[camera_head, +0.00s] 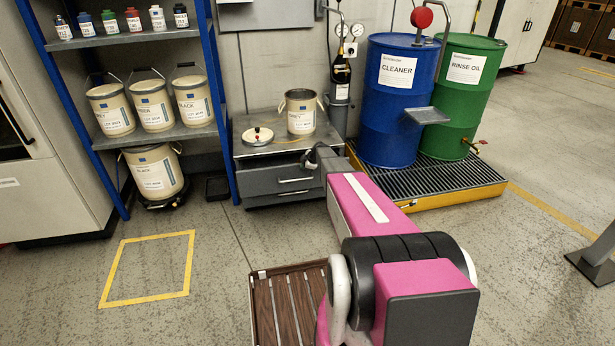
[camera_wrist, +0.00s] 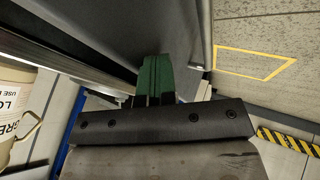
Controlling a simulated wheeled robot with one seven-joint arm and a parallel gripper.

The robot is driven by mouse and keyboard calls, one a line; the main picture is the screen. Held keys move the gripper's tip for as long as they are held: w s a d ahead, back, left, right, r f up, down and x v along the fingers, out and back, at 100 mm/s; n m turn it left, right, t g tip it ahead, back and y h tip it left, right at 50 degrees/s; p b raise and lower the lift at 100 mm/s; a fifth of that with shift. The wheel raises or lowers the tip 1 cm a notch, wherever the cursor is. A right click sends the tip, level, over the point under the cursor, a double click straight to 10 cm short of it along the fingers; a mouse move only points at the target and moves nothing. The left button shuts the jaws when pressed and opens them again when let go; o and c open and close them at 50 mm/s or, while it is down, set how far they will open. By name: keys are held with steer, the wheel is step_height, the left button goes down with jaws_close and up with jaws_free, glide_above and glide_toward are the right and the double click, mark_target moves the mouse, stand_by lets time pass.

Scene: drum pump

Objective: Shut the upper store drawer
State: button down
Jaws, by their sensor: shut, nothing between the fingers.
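The grey store cabinet (camera_head: 262,150) stands against the back wall in the head view. Its upper drawer (camera_head: 262,182) appears to stick out from under the cabinet top, and a bar handle shows on its front. A lower drawer front (camera_head: 290,199) shows beneath it. My gripper (camera_head: 311,158) is at the right end of the upper drawer, partly hidden by my arm. In the wrist view, the green fingers (camera_wrist: 154,78) are shut and empty, close to a dark grey panel. I cannot tell whether they touch it.
A pail (camera_head: 300,113) and a round lid (camera_head: 257,136) sit on the cabinet top. A blue shelf rack (camera_head: 222,110) stands to the left. The blue drum (camera_head: 392,110) and green drum (camera_head: 462,100) stand on a yellow-edged pallet (camera_head: 440,197) to the right.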

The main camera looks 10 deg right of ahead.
steer(key=w, duration=0.7)
stand_by(0.4)
